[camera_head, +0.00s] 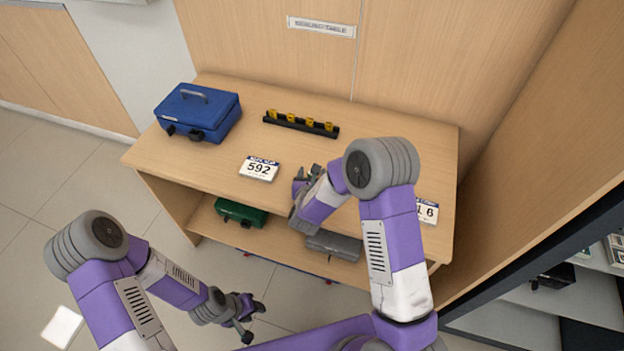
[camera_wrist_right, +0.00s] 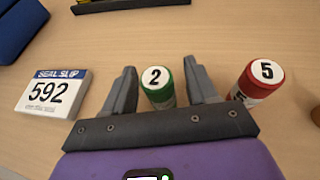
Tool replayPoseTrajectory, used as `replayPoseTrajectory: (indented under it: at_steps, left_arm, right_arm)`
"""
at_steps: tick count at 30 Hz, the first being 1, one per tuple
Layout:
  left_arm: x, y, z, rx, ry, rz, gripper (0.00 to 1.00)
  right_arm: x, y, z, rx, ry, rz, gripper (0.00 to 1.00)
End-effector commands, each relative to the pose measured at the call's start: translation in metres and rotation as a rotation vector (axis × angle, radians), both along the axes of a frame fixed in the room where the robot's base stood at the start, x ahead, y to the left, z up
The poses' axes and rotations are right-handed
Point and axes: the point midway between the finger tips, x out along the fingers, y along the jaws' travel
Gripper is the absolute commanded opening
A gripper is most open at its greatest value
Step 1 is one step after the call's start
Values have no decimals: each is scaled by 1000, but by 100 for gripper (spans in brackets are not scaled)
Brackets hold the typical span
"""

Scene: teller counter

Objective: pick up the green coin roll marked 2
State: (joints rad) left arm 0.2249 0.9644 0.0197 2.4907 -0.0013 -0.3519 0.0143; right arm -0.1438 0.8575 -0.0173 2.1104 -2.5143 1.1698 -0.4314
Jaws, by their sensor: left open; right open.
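The green coin roll (camera_wrist_right: 159,92) with a white top marked 2 stands upright on the table in the right wrist view. My right gripper (camera_wrist_right: 160,82) is open, with one finger on each side of the roll. Gaps show between the fingers and the roll. In the head view my right gripper (camera_head: 308,178) is low over the front of the table, and my arm hides the roll there. My left gripper (camera_head: 244,318) is open and empty, in front of the table and away from it.
A red roll (camera_wrist_right: 258,80) marked 5 stands close right of my right gripper. A card marked 592 (camera_head: 259,168) lies to its left. A blue cash box (camera_head: 198,112) and a black rack with yellow pieces (camera_head: 301,124) are further back. The shelf below holds a green box (camera_head: 240,212).

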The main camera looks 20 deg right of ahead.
Motion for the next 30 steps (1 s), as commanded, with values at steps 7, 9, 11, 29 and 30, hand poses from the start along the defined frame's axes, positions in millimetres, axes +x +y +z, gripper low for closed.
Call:
replayPoseTrajectory:
  at_steps: [7,9,11,29,30]
  left_arm:
    - [0,0,-1,0,0,0,43]
    - [0,0,-1,0,0,0,43]
    - [0,0,-1,0,0,0,43]
    - [0,0,0,0,0,0,43]
    - [0,0,1,0,0,0,43]
  right_arm:
    - [8,-3,-3,-1,0,0,57]
    - [8,-3,-3,-1,1,0,57]
    - [8,-3,-3,-1,1,0,51]
    - [8,-3,0,0,-1,1,0]
    - [8,-3,3,0,-2,1,0]
